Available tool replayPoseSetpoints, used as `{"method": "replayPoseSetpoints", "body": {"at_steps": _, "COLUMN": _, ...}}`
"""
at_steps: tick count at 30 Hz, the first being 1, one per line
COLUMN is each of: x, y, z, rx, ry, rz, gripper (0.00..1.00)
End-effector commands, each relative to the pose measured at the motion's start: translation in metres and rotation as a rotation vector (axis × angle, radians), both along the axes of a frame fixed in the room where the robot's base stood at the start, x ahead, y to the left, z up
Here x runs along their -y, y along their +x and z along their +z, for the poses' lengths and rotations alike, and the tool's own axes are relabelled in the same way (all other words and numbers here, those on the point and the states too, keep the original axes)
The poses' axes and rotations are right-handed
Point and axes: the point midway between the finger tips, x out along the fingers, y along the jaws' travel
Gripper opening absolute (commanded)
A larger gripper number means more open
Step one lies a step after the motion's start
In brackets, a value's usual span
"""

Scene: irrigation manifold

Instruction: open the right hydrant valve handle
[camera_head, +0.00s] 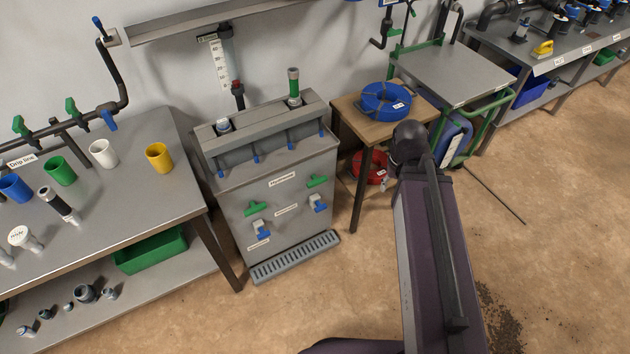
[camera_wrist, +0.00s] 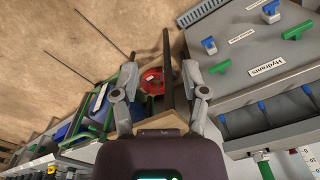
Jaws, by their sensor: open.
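The hydrant cabinet (camera_head: 283,185) is a grey metal unit with two green valve handles on its front, each above a blue-tipped outlet. The right hydrant valve handle (camera_head: 317,181) is a green bar lying roughly crosswise; its outlet (camera_head: 318,203) sits below it. The left handle (camera_head: 255,208) lies similarly. In the wrist view the cabinet is turned over, and the right handle (camera_wrist: 220,67) shows just right of my gripper (camera_wrist: 157,78). My gripper is open and empty, its fingers apart and not visibly touching the handle. In the head view my arm hides most of the gripper.
A wooden table (camera_head: 350,117) with a blue hose coil (camera_head: 385,100) stands right of the cabinet; a red coil (camera_head: 370,167) lies below. A grated tray (camera_head: 295,256) juts from the cabinet's foot. A workbench (camera_head: 120,195) with cups stands left. The floor in front is clear.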

Motion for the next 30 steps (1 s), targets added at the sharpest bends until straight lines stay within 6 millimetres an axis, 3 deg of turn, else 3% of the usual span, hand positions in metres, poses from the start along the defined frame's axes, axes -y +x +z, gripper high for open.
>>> {"method": "replayPoseSetpoints", "body": {"at_steps": 3, "x": 0.000, "y": 0.000, "z": 0.000, "rx": 0.000, "ry": 0.000, "rz": 0.000, "gripper": 0.57}}
{"method": "replayPoseSetpoints", "body": {"at_steps": 5, "x": 0.000, "y": 0.000, "z": 0.000, "rx": 0.000, "ry": 0.000, "rz": 0.000, "gripper": 0.64}}
{"method": "replayPoseSetpoints", "body": {"at_steps": 14, "x": -0.005, "y": 0.006, "z": -0.016, "rx": 0.002, "ry": 0.034, "rz": -0.003, "gripper": 0.64}}
{"method": "replayPoseSetpoints", "body": {"at_steps": 30, "x": -0.041, "y": 0.046, "z": -0.105, "rx": 0.017, "ry": 0.309, "rz": -0.031, "gripper": 0.64}}
